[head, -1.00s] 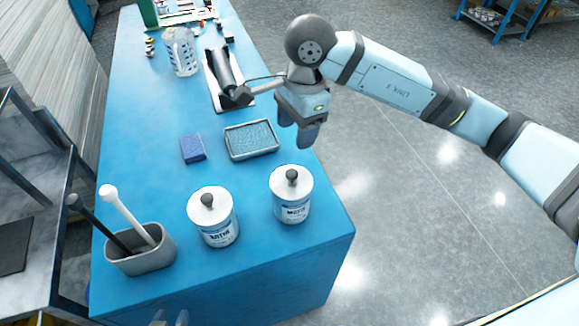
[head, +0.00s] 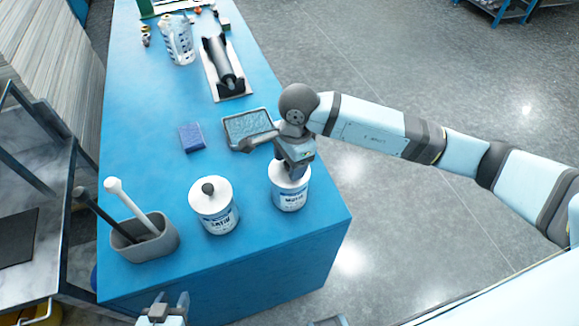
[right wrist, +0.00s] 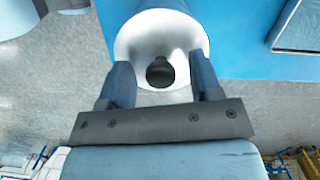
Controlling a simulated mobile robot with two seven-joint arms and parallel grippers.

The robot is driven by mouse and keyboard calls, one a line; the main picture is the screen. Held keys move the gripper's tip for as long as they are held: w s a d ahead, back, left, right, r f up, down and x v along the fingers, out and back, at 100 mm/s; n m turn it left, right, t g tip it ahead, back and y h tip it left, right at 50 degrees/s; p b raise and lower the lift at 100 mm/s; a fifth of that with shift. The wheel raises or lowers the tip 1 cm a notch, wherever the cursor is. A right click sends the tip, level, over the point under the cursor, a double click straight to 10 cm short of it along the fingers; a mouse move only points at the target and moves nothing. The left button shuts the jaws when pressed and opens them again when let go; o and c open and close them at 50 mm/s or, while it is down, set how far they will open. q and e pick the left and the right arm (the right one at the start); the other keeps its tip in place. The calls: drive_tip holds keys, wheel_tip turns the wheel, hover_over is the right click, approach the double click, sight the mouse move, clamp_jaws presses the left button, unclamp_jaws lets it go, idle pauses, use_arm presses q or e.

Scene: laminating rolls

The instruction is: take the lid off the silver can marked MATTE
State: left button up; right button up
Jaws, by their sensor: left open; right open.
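Two silver-white cans with flat lids and dark round knobs stand near the table's front end. The right can (head: 290,199) has a small label that seems to read MATTE. The left can (head: 217,214) has a similar label, too blurred to be sure of. My right gripper (head: 293,176) is over the right can and hides its knob in the head view. In the right wrist view, the open fingers (right wrist: 162,85) are either side of the dark knob (right wrist: 160,72), with gaps. The lid is on the can. My left gripper (head: 170,303) is open and empty at the bottom edge.
A grey holder (head: 143,246) with a white-handled and a black-handled tool stands left of the cans. A blue block (head: 192,138) and a grey tray (head: 247,129) lie behind. The blue table (head: 155,185) is clear between them.

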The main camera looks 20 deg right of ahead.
drive_tip(key=shift+f, duration=0.15)
drive_tip(key=shift+c, duration=0.2)
drive_tip(key=c, duration=0.9)
drive_tip(key=shift+c, duration=0.2)
